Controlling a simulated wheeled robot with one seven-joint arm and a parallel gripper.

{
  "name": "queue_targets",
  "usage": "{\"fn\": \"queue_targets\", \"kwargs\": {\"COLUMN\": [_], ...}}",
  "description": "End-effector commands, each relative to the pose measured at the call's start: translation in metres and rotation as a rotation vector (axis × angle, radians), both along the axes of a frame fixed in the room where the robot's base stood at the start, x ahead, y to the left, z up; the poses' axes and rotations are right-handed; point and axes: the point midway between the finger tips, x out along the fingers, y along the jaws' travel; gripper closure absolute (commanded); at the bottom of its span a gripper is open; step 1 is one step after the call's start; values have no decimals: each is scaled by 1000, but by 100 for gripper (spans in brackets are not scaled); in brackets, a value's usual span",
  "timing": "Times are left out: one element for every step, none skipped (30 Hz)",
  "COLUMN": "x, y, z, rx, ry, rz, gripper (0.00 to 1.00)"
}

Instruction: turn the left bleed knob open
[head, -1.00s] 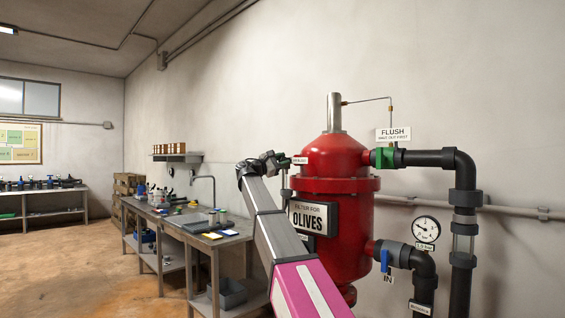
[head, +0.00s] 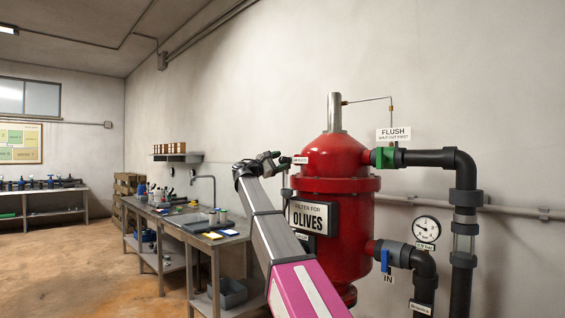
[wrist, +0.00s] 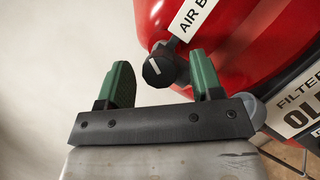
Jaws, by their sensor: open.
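My gripper (wrist: 161,62) has green fingers that stand apart, one on each side of the knob, with nothing held. The knob looks closer to the right finger; I cannot tell whether it touches. In the head view my gripper (head: 276,157) is at the tank's upper left, and the knob is not clearly visible there.
The red tank (head: 335,160) stands against the pale wall, with dark pipes (head: 464,180), a gauge (head: 426,229) and a blue IN valve (head: 385,261) on its right. A workbench (head: 215,240) with small items stands to the left. Open floor lies farther left.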

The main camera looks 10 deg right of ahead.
Motion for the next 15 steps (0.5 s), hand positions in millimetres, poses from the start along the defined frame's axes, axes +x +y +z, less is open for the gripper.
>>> {"fn": "queue_targets", "kwargs": {"x": [-4,-5,-8,-10,-11,-14,-16,-17,-19,-21,-22,-24,-25,-26,-27], "y": [8,13,21,27,32,39,44,49,55,59,63,69,72,75,78], "z": [-3,-4,-6,-8,-9,-11,-13,-14,-16,-17,-19,-20,-21,-22,-22], "rx": [0,0,0,0,0,0,0,0,0,0,0,1,1,1,1], "ry": [0,0,1,1,1,0,0,0,0,0,0,0,0,0,0], "rz": [1,1,2,2,2,1,1,1,1,1,1,1,1,1,1], "gripper": [40,40,40,40,40,40,40,40,40,40,40,40,40,40,40]}}
